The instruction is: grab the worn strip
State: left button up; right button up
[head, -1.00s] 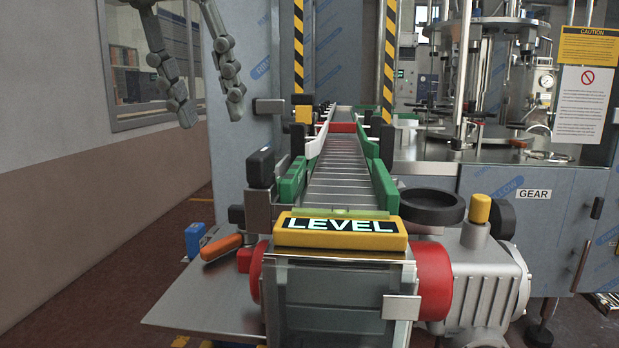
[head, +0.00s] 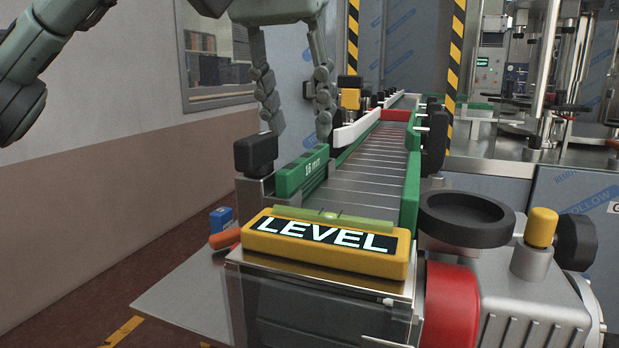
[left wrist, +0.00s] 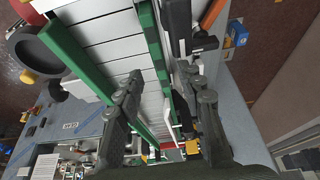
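A green strip marked "16 mm" (head: 302,172) lies along the left side of the conveyor's near end, next to a black block. No wear on it can be made out, so I cannot tell for sure which strip is the worn one. My left gripper (head: 298,130) points down with its fingers apart, just above and beyond this strip. In the left wrist view the open fingers (left wrist: 168,95) straddle the line of the green strip (left wrist: 151,40), with nothing held. Another green strip (head: 411,190) runs along the conveyor's right side. My right gripper is not in view.
A yellow LEVEL block (head: 325,248) sits across the conveyor's near end. The black block (head: 255,154) stands left of the green strip. A white rail (head: 357,128) and red crosspiece (head: 395,115) lie farther back. A black dish (head: 466,212) is at the right.

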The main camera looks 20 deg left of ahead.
aim_at(306, 156)
pick_arm(q)
jog(key=shift+x, duration=0.8)
jog(key=x, duration=0.5)
jog(key=shift+f+b, duration=0.1)
jog(key=shift+b, duration=0.25)
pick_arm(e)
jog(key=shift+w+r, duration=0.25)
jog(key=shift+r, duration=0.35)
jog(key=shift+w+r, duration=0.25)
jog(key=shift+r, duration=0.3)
pick_arm(q)
grip_shut()
